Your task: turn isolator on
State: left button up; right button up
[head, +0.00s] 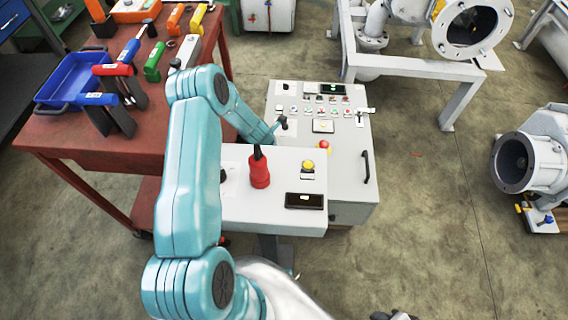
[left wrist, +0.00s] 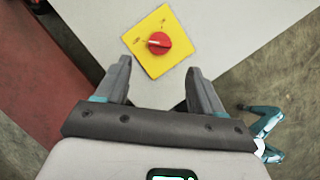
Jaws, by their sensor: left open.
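The isolator switch shows in the left wrist view as a red round knob (left wrist: 158,43) on a square yellow plate (left wrist: 150,66), fixed to a pale panel (left wrist: 112,18). A light mark runs across the knob. My left gripper (left wrist: 157,68) is open, its two fingers apart on either side of the yellow plate's lower part. The knob lies just beyond the fingertips, and nothing is between the fingers. In the head view my teal left arm reaches to the control cabinet (head: 358,190); its jaws and the isolator cannot be made out there.
The cabinet has buttons, a red mushroom button (head: 324,145) and a black handle (head: 366,168). A white console (head: 262,212) in front carries a red-based lever (head: 259,172). A red table (head: 62,135) with tools and a blue tray (head: 58,92) stands left.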

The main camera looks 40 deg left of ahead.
pick_arm(q)
jog(key=p+x, duration=0.1)
jog(key=x, duration=0.8)
jog(key=shift+f+p, duration=0.2)
jog(key=shift+p, duration=0.1)
jog(key=shift+w, duration=0.1)
